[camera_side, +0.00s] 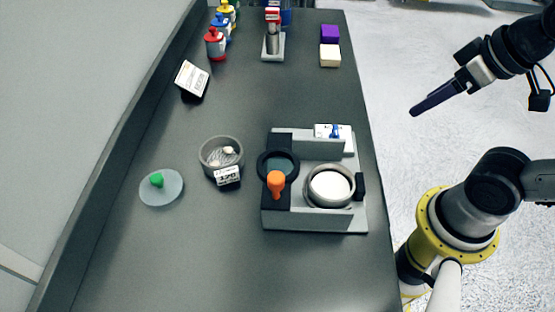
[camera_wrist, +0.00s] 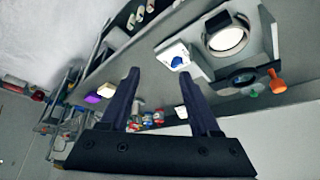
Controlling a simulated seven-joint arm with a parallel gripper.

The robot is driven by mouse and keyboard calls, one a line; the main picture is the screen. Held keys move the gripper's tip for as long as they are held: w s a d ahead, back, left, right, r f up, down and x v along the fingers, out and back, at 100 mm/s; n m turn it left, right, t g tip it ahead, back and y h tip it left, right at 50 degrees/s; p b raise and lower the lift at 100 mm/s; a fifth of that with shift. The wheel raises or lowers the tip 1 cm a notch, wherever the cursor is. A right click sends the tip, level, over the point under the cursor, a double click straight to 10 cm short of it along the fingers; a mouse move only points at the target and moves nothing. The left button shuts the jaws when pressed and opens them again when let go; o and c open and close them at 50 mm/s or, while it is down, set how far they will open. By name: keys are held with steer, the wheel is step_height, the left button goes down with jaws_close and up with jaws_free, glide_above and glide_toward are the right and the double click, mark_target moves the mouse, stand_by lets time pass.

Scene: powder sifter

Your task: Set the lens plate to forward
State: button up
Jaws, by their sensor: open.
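The powder sifter (camera_side: 285,220) is a grey block with raised walls on the dark bench. Its lens plate (camera_side: 263,165) is a black ring with a dark greenish window, at the left side of the device; it also shows in the wrist view (camera_wrist: 232,80). An orange knob (camera_side: 276,181) stands at the ring's near edge and also shows in the wrist view (camera_wrist: 277,84). My gripper (camera_side: 415,111) is in the air right of the bench, well apart from the sifter. In the wrist view my gripper (camera_wrist: 157,78) has two spread fingers with nothing between them.
A round pan (camera_side: 330,203) sits in the sifter, with a white block and blue knob (camera_side: 336,131) behind. Left are a grey bowl (camera_side: 205,155) with a label and a clear lid (camera_side: 172,193) with a green knob. Bottles (camera_side: 215,45) and blocks (camera_side: 330,56) stand far back.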

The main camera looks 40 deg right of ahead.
steer(key=w+a+r+g, duration=0.3)
steer(key=w+a+r, duration=0.55)
steer(key=r, duration=0.25)
steer(key=n+g, duration=0.3)
steer(key=n, duration=0.3)
glide_above(276, 177)
step_height(276, 177, down, 4)
steer(key=r, duration=0.1)
step_height(276, 177, down, 14)
steer(key=shift+r, duration=0.1)
jaws_close()
